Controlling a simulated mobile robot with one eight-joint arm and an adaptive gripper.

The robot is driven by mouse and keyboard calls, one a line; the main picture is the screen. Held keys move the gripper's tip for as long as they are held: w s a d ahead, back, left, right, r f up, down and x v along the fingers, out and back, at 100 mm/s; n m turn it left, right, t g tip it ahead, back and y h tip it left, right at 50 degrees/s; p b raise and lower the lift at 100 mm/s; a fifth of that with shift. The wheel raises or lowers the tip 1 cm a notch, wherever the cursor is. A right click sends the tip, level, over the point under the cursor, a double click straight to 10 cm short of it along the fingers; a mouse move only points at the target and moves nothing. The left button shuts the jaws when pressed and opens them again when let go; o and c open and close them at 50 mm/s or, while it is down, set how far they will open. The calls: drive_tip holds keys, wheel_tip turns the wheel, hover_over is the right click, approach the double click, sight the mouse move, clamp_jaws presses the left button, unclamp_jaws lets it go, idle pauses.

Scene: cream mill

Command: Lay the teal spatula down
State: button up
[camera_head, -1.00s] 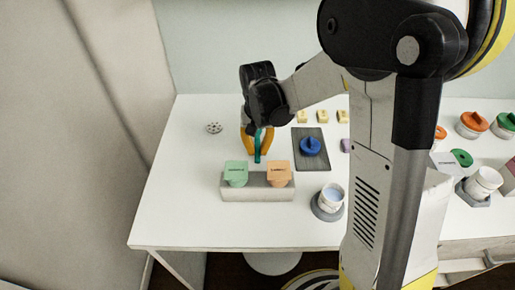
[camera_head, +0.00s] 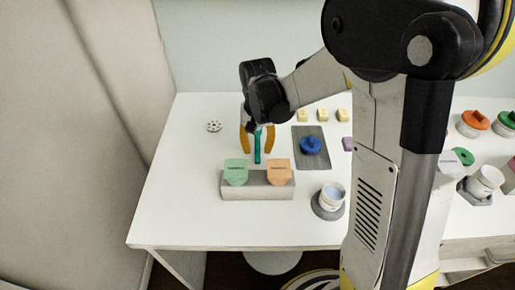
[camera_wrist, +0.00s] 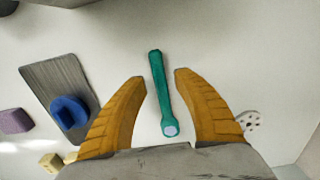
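The teal spatula (camera_head: 257,146) is at the left part of the white table, under my gripper (camera_head: 258,150). In the wrist view the spatula (camera_wrist: 160,92) lies between the two orange fingers with a clear gap on each side. Its pale round end is close to the gripper body. My gripper (camera_wrist: 160,80) is open, and neither finger touches the spatula. The spatula appears to rest on the tabletop.
A grey block (camera_head: 257,192) with green and orange tags stands in front. A dark board (camera_head: 311,160) with a blue-knobbed piece (camera_head: 310,145) lies to the right. A white cup (camera_head: 332,192) stands front right. A small perforated disc (camera_head: 214,126) lies to the left.

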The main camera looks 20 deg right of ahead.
wheel_tip(320, 180, up, 11)
drive_tip(key=shift+r, duration=0.15)
